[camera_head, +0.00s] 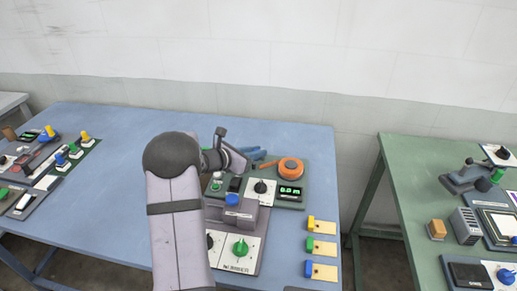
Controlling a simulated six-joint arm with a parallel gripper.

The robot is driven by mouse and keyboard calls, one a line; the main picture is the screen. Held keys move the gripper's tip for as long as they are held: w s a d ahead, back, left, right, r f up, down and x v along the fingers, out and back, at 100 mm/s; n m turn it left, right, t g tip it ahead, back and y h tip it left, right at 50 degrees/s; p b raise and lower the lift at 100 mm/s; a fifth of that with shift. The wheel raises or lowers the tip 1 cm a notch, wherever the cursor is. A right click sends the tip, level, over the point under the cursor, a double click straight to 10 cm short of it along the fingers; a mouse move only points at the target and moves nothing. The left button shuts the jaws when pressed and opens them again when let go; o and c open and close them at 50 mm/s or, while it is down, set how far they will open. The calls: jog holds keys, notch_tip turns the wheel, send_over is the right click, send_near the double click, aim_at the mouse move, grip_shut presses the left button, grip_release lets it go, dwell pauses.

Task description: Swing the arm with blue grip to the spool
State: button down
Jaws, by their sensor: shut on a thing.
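The orange round spool (290,168) sits at the back right of the press panel, beside a green-digit display. A blue grip (253,153) shows just left of the spool, at the end of my gripper. A thin orange bar (268,163) lies between the blue grip and the spool. My gripper (244,160) reaches in from the left and is shut on the blue grip. The fingers and part of the grip are small and partly hidden, and how the swing arm joins the grip cannot be made out.
The panel (258,239) carries a green knob, a black knob and a blue button (232,200) on a grey box. Yellow, green and blue tagged blocks (321,248) lie to its right. A green table (410,190) stands right.

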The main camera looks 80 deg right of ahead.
jog(key=m+g+y, duration=0.1)
jog(key=w+m+g+y, duration=0.1)
jog(key=m+g+p, duration=0.1)
jog(key=shift+w+d+m+y, duration=0.3)
jog(key=shift+d+y, duration=0.05)
jog(key=shift+y, duration=0.05)
jog(key=shift+w+d+m+g+y, duration=0.15)
jog(key=shift+w+m+g+y, duration=0.1)
jog(key=shift+m+g+y, duration=0.35)
jog(key=shift+d+r+m+y, duration=0.1)
jog(key=shift+m+y, duration=0.2)
jog(key=c, duration=1.7)
grip_release()
jog(key=shift+o, duration=0.2)
jog(key=shift+w, duration=0.1)
jog(key=b+v, duration=0.2)
jog(key=v, duration=0.3)
jog(key=shift+w, duration=0.25)
jog(key=shift+v, duration=0.9)
